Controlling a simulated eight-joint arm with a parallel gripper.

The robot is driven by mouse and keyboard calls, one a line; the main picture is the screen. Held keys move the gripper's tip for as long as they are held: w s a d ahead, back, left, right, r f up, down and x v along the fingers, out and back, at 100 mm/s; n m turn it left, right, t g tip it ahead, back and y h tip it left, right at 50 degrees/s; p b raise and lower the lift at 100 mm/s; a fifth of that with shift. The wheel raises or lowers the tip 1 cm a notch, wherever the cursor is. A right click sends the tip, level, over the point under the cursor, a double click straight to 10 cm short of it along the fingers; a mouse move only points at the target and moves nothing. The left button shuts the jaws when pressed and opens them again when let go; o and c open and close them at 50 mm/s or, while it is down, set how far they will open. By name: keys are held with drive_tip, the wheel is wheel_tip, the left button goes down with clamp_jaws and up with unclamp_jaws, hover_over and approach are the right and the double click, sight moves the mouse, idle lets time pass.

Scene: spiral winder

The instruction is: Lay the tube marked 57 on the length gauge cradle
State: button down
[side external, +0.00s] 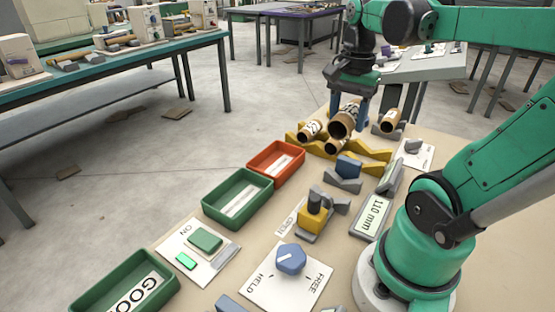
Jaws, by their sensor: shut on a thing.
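My gripper (354,103) is at the back of the bench, pointing down, with its blue fingers shut on a brown cardboard tube (341,127). The tube has a white label whose number I cannot read. It is tilted, its open end facing the camera, just above the yellow rack (373,155). Two other tubes lie at the rack, one with a label (311,129) and one lower (335,147) partly behind the held tube. Grey V-shaped blocks (343,184) stand in front, near a display reading 110 mm (373,214); I cannot tell for sure which is the gauge cradle.
Another tube (391,120) rests on a grey holder at right. A red tray (275,163), a green tray (237,198) and a GOOD tray (125,285) line the left. A yellow clamp (313,219), a HELD/FREE knob (290,260) and an ON panel (200,247) stand in front.

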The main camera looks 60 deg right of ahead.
drive_tip(key=shift+f, duration=5.15)
drive_tip(key=shift+f, duration=0.35)
drive_tip(key=shift+f, duration=0.25)
drive_tip(key=shift+c, duration=1.4)
unclamp_jaws()
drive_tip(key=shift+r, duration=0.1)
